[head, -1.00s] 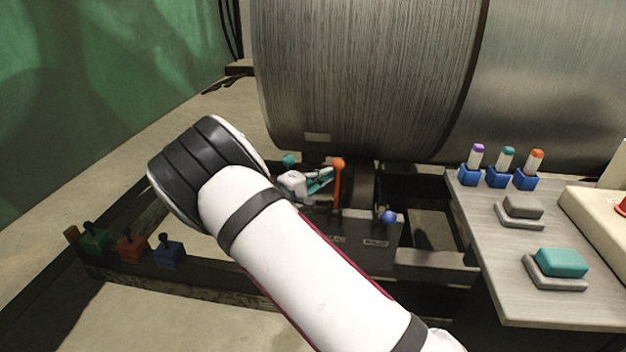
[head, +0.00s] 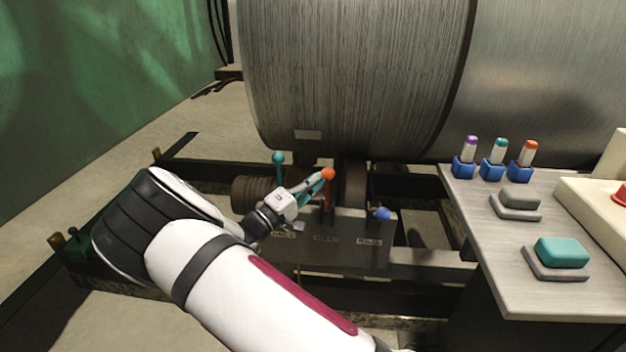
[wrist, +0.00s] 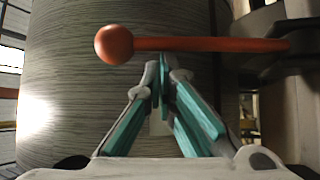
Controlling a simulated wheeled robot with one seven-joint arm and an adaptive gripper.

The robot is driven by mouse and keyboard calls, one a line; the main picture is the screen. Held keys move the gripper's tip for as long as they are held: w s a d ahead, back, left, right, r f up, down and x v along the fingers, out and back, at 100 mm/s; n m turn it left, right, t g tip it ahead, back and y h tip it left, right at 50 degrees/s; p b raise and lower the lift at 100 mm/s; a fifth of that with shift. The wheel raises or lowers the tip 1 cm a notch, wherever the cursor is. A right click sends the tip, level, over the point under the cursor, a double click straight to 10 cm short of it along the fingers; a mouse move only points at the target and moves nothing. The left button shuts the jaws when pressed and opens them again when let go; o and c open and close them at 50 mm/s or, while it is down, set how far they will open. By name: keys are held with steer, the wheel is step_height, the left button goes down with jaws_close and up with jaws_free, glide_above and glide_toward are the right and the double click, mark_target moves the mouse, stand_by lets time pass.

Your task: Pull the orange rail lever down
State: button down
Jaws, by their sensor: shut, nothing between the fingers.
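The orange rail lever (head: 328,176) stands upright on the dark rail box below the big drum, with a ball knob on top. In the wrist view the lever (wrist: 200,45) lies across the top of the picture, its ball to the left and its base to the right. My gripper (head: 322,178) is right beside the lever's upper part. In the wrist view its teal fingers (wrist: 163,70) are shut and empty, their tips just below the lever shaft. I cannot tell whether they touch it.
A teal-knobbed lever (head: 278,158) stands left of the orange one, and a blue-knobbed lever (head: 382,213) leans forward to the right. The large drum (head: 350,80) rises close behind. A control desk (head: 480,230) with switches and buttons stands at the right.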

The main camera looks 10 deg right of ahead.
steer(key=s+a+f+m+g+h+b, duration=0.1)
steer(key=s+f+m+h+b, duration=0.2)
steer(key=s+m+h+b, duration=0.1)
steer(key=shift+s+a+f+m+h, duration=0.3)
steer(key=shift+s+a+m, duration=0.1)
steer(key=shift+s+m, duration=0.45)
steer(key=shift+f, duration=0.1)
